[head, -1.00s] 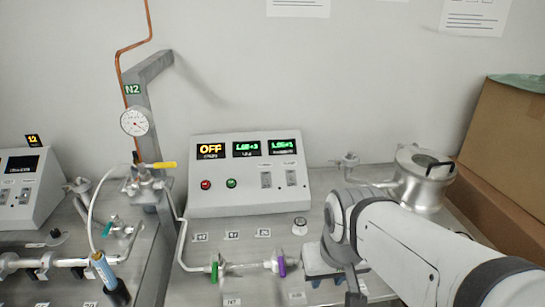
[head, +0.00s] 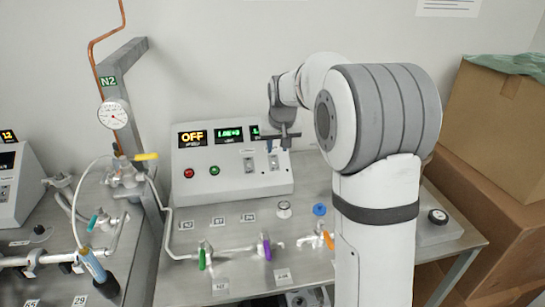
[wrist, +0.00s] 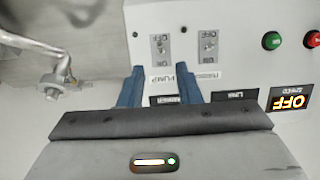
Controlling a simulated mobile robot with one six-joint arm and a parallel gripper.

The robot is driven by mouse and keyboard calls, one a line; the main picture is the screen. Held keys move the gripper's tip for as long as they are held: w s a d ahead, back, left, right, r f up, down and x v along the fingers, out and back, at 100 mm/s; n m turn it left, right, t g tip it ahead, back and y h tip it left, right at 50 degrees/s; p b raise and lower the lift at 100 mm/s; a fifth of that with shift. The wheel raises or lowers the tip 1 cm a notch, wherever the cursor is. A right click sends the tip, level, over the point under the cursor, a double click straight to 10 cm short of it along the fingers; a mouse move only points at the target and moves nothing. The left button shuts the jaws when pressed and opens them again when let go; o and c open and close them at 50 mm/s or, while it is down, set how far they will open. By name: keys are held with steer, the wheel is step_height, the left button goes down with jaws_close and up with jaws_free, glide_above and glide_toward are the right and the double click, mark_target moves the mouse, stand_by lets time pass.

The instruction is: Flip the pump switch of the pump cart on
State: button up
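The pump cart's sloped white control box (head: 225,181) has an orange OFF display (head: 193,138), green displays, and red and green buttons. Two small switch plates sit on its right half. In the wrist view, which is upside down, the left switch (wrist: 160,48) has a label that seems to read PUMP; the other switch (wrist: 208,46) is to its right. The lever positions are too small to tell. My gripper (head: 272,147) is in front of the box's upper right part. In the wrist view its blue fingers (wrist: 160,72) are apart and empty, spanning the PUMP label.
A post with a gauge (head: 113,114) stands at left. Cardboard boxes (head: 505,125) stand at right.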

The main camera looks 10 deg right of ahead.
mark_target(275, 163)
steer(key=x, duration=0.7)
steer(key=shift+w+f+p, duration=0.1)
steer(key=shift+f+p, duration=0.2)
steer(key=shift+p, duration=0.1)
steer(key=shift+c, duration=0.4)
jaws_close()
